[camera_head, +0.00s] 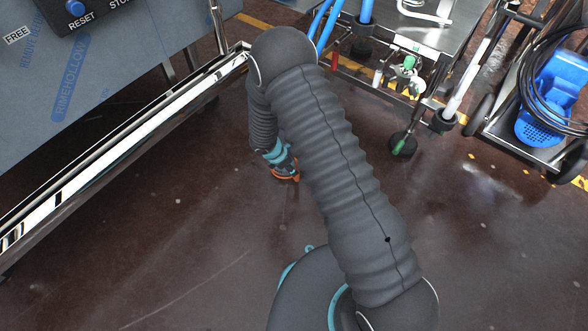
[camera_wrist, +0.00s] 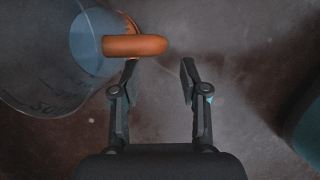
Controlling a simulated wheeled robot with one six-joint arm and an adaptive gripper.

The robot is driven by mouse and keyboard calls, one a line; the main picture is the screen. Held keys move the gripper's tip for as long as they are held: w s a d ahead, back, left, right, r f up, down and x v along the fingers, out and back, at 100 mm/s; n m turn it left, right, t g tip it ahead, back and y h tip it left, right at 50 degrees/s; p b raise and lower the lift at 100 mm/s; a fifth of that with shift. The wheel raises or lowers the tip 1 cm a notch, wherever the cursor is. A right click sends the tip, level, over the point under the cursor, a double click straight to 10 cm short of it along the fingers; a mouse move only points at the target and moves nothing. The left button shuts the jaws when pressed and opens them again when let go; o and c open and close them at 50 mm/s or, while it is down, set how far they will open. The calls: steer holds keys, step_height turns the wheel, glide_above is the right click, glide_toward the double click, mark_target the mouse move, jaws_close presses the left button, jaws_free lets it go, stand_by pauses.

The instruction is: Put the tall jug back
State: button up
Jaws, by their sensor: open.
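A clear jug with printed volume marks (camera_wrist: 30,75) fills the upper left of the wrist view. I see it from above, with a blue patch inside. Its orange handle (camera_wrist: 135,46) points right from the jug. My gripper (camera_wrist: 159,72) is open and empty, its two fingers apart. The left fingertip is close below the handle in the picture; I cannot tell whether they touch. In the head view my wrist end (camera_head: 283,165) hangs low over the floor with orange at its tip. The jug's body cannot be made out there.
A grey machine panel with a shiny metal rail (camera_head: 120,150) stands on the left. A wheeled metal trolley (camera_head: 415,50) is at the back, and a blue container with black cable (camera_head: 550,95) sits at the right. The dark floor (camera_head: 490,240) at lower right is clear.

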steer(key=v, duration=0.5)
steer(key=shift+a+r+p, duration=0.1)
steer(key=shift+r+p, duration=0.25)
steer(key=s+d+r+m, duration=0.1)
steer(key=d+r+m, duration=0.3)
steer(key=r, duration=0.6)
steer(key=s+d+r+m+y, duration=0.15)
steer(key=d+r+m, duration=0.25)
steer(key=r, duration=0.5)
steer(key=s+d+r+m+h, duration=0.1)
steer(key=d+r+m, duration=0.3)
steer(key=r, duration=0.6)
steer(key=s+d+r+m+t+y, duration=0.1)
steer(key=s+d+r+m, duration=0.2)
steer(key=s+r+m, duration=0.3)
steer(key=s+d+r+m+t+y, duration=0.2)
steer(key=s+r+m, duration=0.3)
steer(key=s, duration=1.1)
step_height(320, 180, up, 3)
steer(key=shift+s+d+r+m, duration=0.15)
steer(key=shift+d+m, duration=0.25)
steer(key=shift+d, duration=0.5)
steer(key=shift+r+p, duration=1)
steer(key=shift+p, duration=0.05)
